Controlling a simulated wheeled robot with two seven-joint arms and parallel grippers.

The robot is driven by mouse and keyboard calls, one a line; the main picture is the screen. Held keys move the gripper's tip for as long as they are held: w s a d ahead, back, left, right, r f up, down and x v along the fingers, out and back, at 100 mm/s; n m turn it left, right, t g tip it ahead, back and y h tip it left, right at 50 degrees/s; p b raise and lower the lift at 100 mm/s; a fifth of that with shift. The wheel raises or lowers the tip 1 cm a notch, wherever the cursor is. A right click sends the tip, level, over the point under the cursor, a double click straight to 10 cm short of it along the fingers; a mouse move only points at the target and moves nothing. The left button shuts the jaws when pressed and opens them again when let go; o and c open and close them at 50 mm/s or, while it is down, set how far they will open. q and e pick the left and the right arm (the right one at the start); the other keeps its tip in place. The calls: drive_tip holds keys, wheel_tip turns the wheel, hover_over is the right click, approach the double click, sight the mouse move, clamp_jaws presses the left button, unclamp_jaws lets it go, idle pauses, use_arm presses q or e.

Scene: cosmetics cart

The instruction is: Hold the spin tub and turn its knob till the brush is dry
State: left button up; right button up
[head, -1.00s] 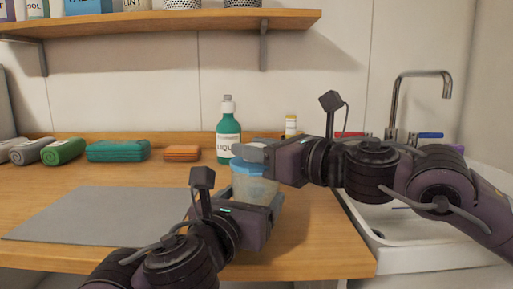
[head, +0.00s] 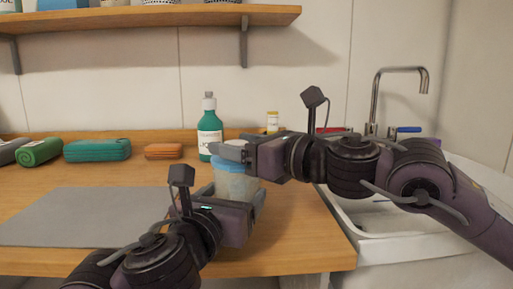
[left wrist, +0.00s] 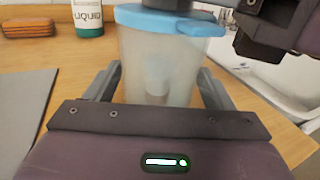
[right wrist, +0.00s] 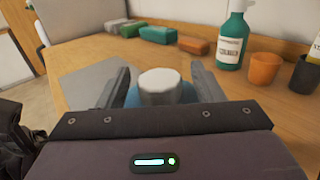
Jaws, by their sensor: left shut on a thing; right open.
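The spin tub (head: 234,184) is a clear tub with a blue lid, standing on the wooden counter. In the left wrist view the tub (left wrist: 160,65) sits between the fingers of my left gripper (left wrist: 158,88), which is shut on it. Something pale shows inside, blurred by the wall, so I cannot make out the brush. The white round knob (right wrist: 160,86) stands on top of the lid in the right wrist view. My right gripper (right wrist: 160,92) is open above the lid, its fingers on either side of the knob.
A green liquid bottle (head: 209,130) stands behind the tub. Rolled and folded towels (head: 97,150) lie along the back. A grey mat (head: 75,216) covers the counter's left front. The sink (head: 395,215) is at right. An orange cup (right wrist: 264,70) and a dark cup (right wrist: 303,73) stand near the bottle.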

drive_tip(key=v, duration=1.1)
drive_tip(key=shift+s+d, duration=0.15)
drive_tip(key=shift+d, duration=0.15)
drive_tip(key=w+d+m+g+y, duration=0.1)
drive_tip(key=w+m+g+y, duration=0.15)
drive_tip(key=m, duration=1.35)
drive_tip(key=w+d+m+g+y, duration=0.15)
drive_tip(key=m+g, duration=0.25)
drive_tip(key=m, duration=1.1)
drive_tip(key=shift+h, duration=0.3)
drive_tip(key=x, duration=1.2)
drive_tip(key=shift+w+a, duration=0.15)
drive_tip(key=shift+w, duration=0.05)
drive_tip(key=shift+c, duration=0.3)
